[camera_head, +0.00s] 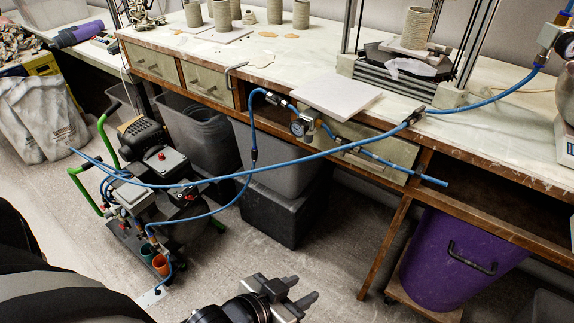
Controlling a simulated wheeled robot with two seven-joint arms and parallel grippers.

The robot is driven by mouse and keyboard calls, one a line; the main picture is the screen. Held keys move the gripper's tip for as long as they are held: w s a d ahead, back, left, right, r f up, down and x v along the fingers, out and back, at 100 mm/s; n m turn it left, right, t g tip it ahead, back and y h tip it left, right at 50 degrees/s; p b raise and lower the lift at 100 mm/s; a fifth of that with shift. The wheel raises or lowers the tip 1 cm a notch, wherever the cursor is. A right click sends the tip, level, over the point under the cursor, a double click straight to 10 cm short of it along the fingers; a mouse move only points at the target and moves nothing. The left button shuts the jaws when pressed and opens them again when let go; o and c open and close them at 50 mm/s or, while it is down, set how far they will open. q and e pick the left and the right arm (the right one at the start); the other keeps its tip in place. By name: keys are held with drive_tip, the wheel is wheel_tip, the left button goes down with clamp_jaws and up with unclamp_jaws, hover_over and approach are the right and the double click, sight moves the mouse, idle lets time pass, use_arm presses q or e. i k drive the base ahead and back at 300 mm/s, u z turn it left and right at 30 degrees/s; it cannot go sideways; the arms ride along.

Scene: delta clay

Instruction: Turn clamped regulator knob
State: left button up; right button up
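A regulator with a round white-faced gauge (300,126) sits at the front edge of the workbench, below a pale square board. Blue hose and fittings run into it on both sides. A small dark fitting (272,97) is at its upper left; I cannot tell whether it is the knob or the clamp. My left gripper (306,288) is at the bottom centre, well below and nearer than the regulator. Its two fingers are apart with nothing between them, and it touches nothing. My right gripper is not in view.
Grey bins stand under the bench (470,150), with a purple bin (440,262) at right. Floor around my gripper is clear.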

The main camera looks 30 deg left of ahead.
sight(307, 139)
drive_tip(key=u, duration=0.15)
drive_tip(key=k, duration=0.55)
drive_tip(key=z, duration=1.05)
drive_tip(key=i, duration=0.9)
drive_tip(key=u, duration=0.85)
drive_tip(key=i, duration=0.6)
drive_tip(key=u, duration=0.65)
